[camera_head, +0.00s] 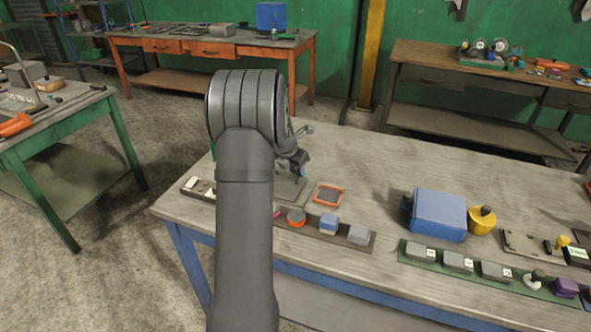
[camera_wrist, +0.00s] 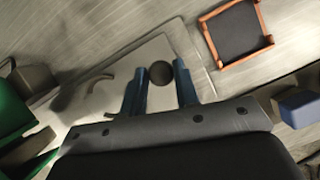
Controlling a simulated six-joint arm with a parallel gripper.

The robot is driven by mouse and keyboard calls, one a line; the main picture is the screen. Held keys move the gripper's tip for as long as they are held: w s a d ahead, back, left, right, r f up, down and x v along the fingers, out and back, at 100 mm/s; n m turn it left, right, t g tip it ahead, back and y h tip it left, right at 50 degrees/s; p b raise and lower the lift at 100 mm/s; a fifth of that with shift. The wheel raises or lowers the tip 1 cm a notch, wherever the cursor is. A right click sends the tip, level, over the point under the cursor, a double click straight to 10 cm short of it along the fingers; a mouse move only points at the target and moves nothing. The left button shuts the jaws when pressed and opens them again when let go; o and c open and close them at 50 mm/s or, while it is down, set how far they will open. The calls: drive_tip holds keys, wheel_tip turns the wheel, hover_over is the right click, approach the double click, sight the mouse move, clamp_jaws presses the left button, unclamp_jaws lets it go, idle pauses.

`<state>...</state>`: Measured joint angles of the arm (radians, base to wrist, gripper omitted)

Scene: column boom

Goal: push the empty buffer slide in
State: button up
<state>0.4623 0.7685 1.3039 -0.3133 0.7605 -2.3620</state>
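My gripper (camera_wrist: 160,84) shows two blue fingers in the wrist view, standing apart. A dark round knob (camera_wrist: 161,72) lies between the fingertips, with a gap showing on at least one side; I cannot tell whether a finger touches it. Below the knob is a flat pale grey plate (camera_wrist: 208,88) on the bench, which may belong to the buffer slide. In the head view, my gripper (camera_head: 294,162) is low over this grey plate (camera_head: 288,190), partly hidden by my arm. I cannot tell from the views how far the slide is out.
An orange-framed dark square (camera_head: 328,195) lies right of the plate. A dark strip (camera_head: 352,245) with small blocks runs along the front. A blue box (camera_head: 436,214) and yellow knobbed piece (camera_head: 482,219) stand further right. Bench space behind the blue box is clear.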

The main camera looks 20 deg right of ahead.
drive_tip(key=w+a, duration=0.6)
drive_tip(key=shift+w+a, duration=0.4)
clamp_jaws()
drive_tip(key=o, duration=1.1)
unclamp_jaws()
drive_tip(key=v, duration=1.7)
drive_tip(key=shift+w+r, duration=0.1)
drive_tip(key=shift+r, duration=0.15)
